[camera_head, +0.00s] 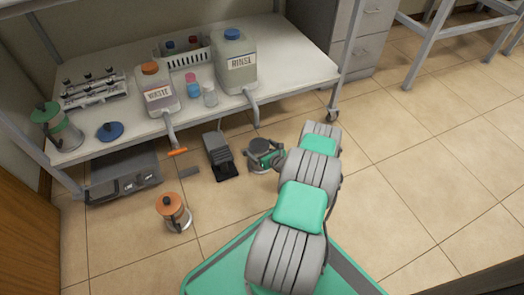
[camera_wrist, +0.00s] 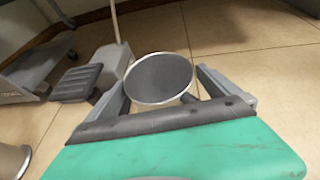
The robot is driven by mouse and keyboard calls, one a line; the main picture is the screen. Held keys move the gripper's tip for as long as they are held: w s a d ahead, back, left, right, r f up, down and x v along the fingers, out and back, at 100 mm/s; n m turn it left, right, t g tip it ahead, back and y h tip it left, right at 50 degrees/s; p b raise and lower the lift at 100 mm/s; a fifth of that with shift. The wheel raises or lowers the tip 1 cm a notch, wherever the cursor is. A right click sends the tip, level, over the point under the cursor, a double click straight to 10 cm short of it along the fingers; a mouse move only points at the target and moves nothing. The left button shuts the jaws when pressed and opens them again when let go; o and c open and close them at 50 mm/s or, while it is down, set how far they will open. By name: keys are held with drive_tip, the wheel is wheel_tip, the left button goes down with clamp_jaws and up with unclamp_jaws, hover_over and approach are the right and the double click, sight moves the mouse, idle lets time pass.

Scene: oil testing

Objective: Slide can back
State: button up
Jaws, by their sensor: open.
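A metal can with a grey round face and a bright rim stands between the fingers of my gripper in the wrist view (camera_wrist: 160,78). My gripper (camera_wrist: 163,88) is open, with one finger on each side of the can. I cannot tell whether either finger touches it. The can's lower part is hidden behind the gripper body. In the head view my gripper (camera_head: 268,155) is low at the floor, right of the black foot pedal, and largely covers the can. An orange-topped can (camera_head: 174,212) stands on the floor further left.
The black pedal (camera_head: 220,157) is close on the left; it also shows in the wrist view (camera_wrist: 78,82). A grey case (camera_head: 125,175) lies under the bench (camera_head: 290,70). The bench holds waste jugs (camera_head: 236,62) and a green can (camera_head: 58,127). Floor to the right is clear.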

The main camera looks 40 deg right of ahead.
drive_tip(key=shift+c, duration=0.4)
drive_tip(key=shift+s+a+f, duration=0.1)
drive_tip(key=shift+f, duration=0.05)
drive_tip(key=c, duration=1.9)
drive_tip(key=shift+a, duration=0.1)
